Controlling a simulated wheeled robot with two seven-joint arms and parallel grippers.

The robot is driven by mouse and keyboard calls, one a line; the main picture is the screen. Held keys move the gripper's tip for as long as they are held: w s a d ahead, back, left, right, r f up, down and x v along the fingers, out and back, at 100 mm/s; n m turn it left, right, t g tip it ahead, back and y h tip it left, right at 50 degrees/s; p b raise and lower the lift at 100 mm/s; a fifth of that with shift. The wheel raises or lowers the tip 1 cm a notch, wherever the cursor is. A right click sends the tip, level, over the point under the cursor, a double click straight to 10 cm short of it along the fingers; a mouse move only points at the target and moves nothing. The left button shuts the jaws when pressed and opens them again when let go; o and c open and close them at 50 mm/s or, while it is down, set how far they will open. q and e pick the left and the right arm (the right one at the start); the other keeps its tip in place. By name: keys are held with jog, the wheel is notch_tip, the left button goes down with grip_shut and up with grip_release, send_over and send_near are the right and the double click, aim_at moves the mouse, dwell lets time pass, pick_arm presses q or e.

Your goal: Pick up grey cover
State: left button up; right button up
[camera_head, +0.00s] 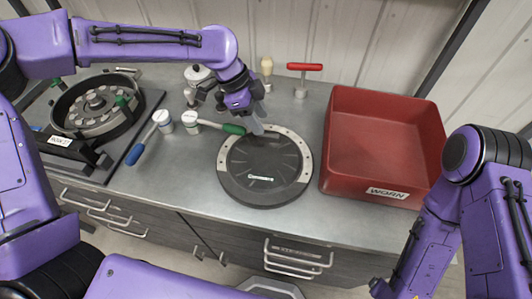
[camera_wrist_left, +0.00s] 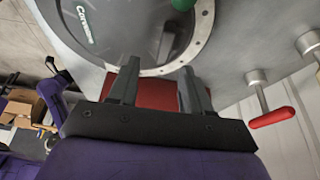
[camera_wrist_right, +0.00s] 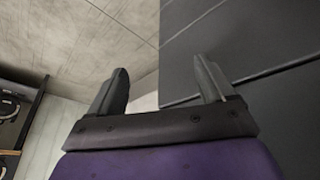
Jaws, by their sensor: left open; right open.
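The grey cover (camera_head: 262,178) is a dark round disc with white lettering and a lighter, holed rim band. It lies flat on the metal counter, left of the red bin. It also shows at the top of the left wrist view (camera_wrist_left: 120,25). My left gripper (camera_head: 257,126) is open and empty at the cover's far rim, beside a green-handled tool (camera_head: 233,129). I cannot tell whether the fingers touch the rim. My right gripper (camera_wrist_right: 160,82) is open and empty, low in front of the dark cabinet; in the head view it is mostly out of frame.
A red bin (camera_head: 375,120) marked WORN stands right of the cover. A round seed meter (camera_head: 98,105) sits on a dark base at the left. The counter's front strip is clear.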

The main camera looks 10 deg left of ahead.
aim_at(269, 135)
pick_arm(q)
jog(key=shift+s+d+f, duration=0.15)
jog(key=shift+s+f, duration=0.05)
jog(key=shift+f, duration=0.15)
jog(key=f, duration=0.1)
jog(key=w+d+f+p, duration=0.1)
jog(key=f, duration=0.3)
jog(key=shift+w+d+f+p, duration=0.15)
jog(key=shift+w+d+p, duration=0.15)
jog(key=shift+w+p, duration=0.1)
jog(key=shift+s, duration=0.3)
jog(key=c, duration=0.3)
grip_shut()
